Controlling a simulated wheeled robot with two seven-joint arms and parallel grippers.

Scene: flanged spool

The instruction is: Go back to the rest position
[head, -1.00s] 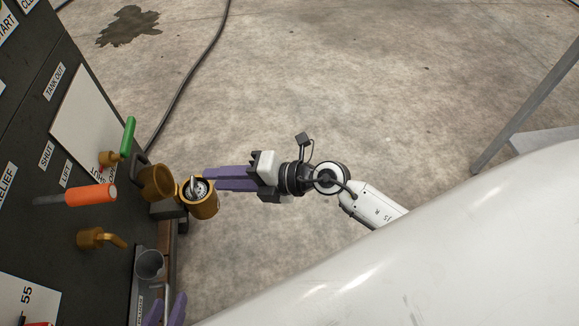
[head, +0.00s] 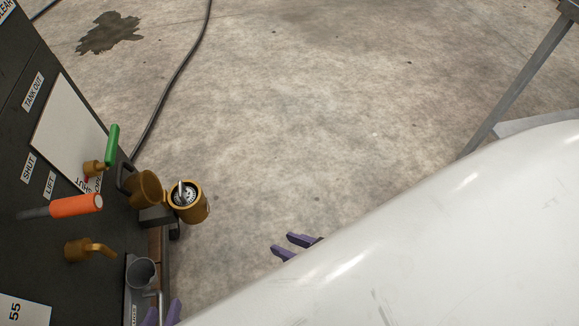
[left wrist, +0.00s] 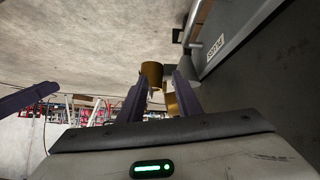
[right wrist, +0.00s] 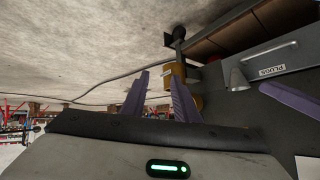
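My left gripper (head: 162,313) shows as two purple fingertips at the bottom left of the head view. In the left wrist view its fingers (left wrist: 162,92) stand apart with nothing between them. My right gripper (head: 294,245) shows as two purple fingertips beside the white body, over the floor. In the right wrist view its fingers (right wrist: 158,95) are apart and empty. A brass cylinder with a silver, gauge-like face (head: 187,202) stands at the panel's edge, clear of both grippers. It appears beyond the fingers in the left wrist view (left wrist: 152,72).
The dark panel (head: 40,140) at left carries an orange handle (head: 75,205), a green lever (head: 113,145), a brass elbow (head: 88,249) and a brass cup (head: 146,189). A grey cup (head: 140,272) sits lower. A hose (head: 178,75) crosses the floor, otherwise clear in the middle.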

